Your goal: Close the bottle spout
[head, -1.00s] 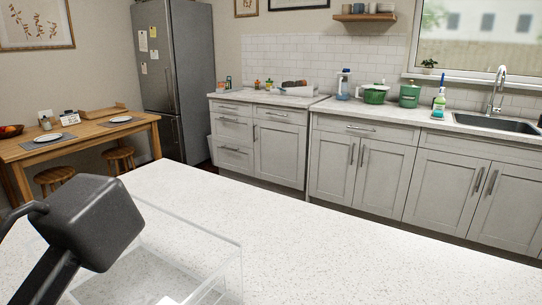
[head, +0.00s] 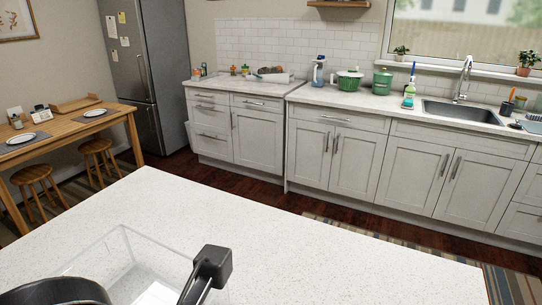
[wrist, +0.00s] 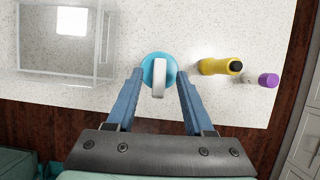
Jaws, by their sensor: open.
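In the wrist view, the bottle (wrist: 155,66) is seen from above as a round blue top. Its white spout piece (wrist: 158,84) lies across the top and points toward my palm. My gripper (wrist: 160,75) has its two blue fingers apart, one on each side of the blue top. The fingertips are near the top's left and right edges; I cannot tell if they touch it. Whether the spout is raised or flat is unclear from above. The bottle is not visible in the head view.
A clear open box (wrist: 65,60) stands left of the bottle; it also shows in the head view (head: 110,245). A yellow bottle (wrist: 219,66) and a purple-capped bottle (wrist: 266,79) are to the right. The white counter (head: 300,260) is otherwise clear.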

